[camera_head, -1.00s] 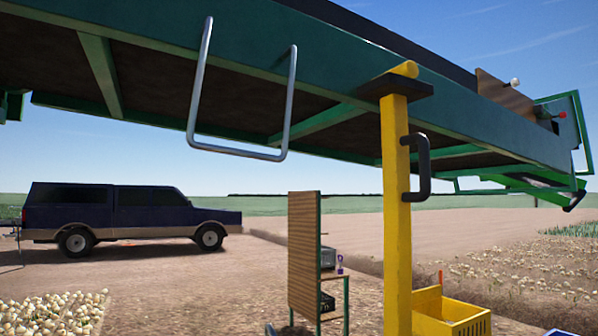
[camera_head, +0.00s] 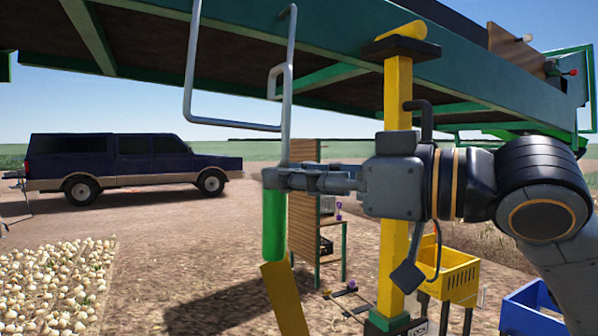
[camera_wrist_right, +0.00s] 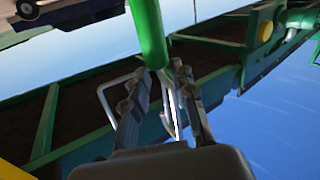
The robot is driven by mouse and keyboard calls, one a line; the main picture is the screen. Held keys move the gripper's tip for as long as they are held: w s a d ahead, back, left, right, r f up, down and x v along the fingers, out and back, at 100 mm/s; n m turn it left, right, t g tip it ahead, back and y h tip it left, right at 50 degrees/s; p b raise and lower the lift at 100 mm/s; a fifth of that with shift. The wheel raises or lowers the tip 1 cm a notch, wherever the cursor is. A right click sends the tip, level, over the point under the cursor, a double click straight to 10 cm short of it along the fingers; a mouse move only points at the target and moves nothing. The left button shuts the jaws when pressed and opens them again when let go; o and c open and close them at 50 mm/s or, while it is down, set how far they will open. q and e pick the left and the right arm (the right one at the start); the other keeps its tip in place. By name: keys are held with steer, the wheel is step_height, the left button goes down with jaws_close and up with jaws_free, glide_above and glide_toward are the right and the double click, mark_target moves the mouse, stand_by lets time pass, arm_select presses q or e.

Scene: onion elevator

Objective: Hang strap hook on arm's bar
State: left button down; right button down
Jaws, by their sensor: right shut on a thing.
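My right gripper (camera_head: 275,179) is shut on the strap hook, between its grey metal hook (camera_head: 287,120) and its green sleeve (camera_head: 273,228). The hook points up with its open bend to the left, and a yellow strap (camera_head: 285,300) hangs below. The grey U-shaped bar (camera_head: 232,123) hangs from the green elevator arm (camera_head: 340,45). The hook overlaps the bar's right lower corner in the head view; I cannot tell whether they touch. The right wrist view shows the green sleeve (camera_wrist_right: 148,35) by the fingers and grey metal beyond. My left gripper is out of view.
A yellow post (camera_head: 397,110) stands under the elevator arm, behind my right wrist. A yellow crate (camera_head: 455,275), a blue crate (camera_head: 532,312) and a wooden shelf stand (camera_head: 303,230) are nearby. Onions (camera_head: 55,285) lie left; a dark truck (camera_head: 120,170) stands behind.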

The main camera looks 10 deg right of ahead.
steer(key=w+a+f, duration=0.2)
steer(key=w, duration=0.5)
steer(key=w+a+f+p, duration=0.1)
steer(key=w+a+f, duration=0.1)
steer(key=w, duration=0.5)
steer(key=shift+w+a, duration=0.3)
steer(key=shift+a, duration=0.1)
stand_by(0.8)
steer(key=c, duration=1)
jaws_free()
